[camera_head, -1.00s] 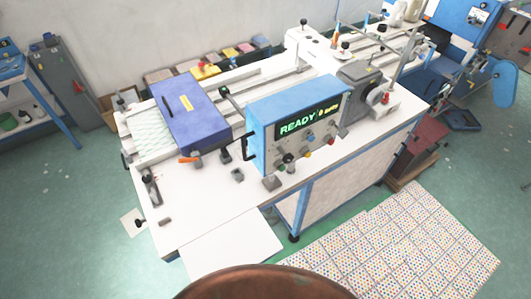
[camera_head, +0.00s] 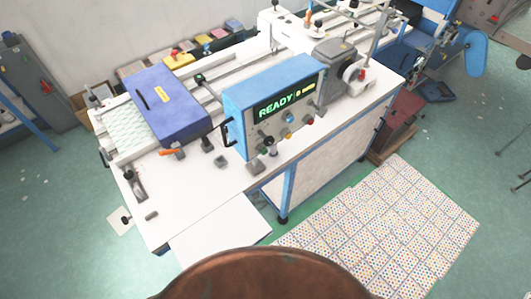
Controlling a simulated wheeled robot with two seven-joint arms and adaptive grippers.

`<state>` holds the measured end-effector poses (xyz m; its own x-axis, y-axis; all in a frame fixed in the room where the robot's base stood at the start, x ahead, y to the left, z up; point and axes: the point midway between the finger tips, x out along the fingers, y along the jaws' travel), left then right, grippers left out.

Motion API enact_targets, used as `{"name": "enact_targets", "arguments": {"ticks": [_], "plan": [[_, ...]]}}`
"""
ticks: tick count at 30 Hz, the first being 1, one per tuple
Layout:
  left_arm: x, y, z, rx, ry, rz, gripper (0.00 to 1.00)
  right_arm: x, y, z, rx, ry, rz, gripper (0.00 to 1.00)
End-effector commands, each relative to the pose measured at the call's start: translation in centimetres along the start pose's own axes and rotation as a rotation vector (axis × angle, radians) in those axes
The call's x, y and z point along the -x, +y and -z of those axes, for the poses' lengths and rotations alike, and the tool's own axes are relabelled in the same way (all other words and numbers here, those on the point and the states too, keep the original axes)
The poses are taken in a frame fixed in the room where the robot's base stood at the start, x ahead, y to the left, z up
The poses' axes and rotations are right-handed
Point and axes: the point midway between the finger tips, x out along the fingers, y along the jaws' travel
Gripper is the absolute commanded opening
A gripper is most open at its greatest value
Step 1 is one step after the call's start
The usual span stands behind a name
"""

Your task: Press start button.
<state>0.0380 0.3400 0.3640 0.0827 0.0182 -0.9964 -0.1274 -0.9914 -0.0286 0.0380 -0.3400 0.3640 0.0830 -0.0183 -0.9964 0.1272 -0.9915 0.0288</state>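A blue control box (camera_head: 240,105) stands on the white machine table. Its dark display (camera_head: 284,102) reads READY in green letters, with a small yellow readout beside it. Below the display are several small knobs and buttons, including a red button (camera_head: 310,121) at the right and a dark knob (camera_head: 271,142) at the lower left. The labels are too small to read, so I cannot tell which one is the start button. Neither of my grippers shows in the head view.
The white table (camera_head: 195,200) carries a purple-blue box (camera_head: 168,105) at left and a grey motor unit (camera_head: 335,65) at right. A dotted tile mat (camera_head: 385,230) lies on the green floor. A brown rounded surface (camera_head: 265,275) fills the bottom edge.

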Motion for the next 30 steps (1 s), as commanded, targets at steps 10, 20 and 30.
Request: {"name": "enact_targets", "arguments": {"ticks": [10,20,30], "plan": [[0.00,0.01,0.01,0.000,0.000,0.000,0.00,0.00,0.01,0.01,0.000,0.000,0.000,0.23],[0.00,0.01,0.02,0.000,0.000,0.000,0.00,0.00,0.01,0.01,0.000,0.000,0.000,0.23],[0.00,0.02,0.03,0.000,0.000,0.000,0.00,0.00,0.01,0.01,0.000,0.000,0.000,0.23]]}}
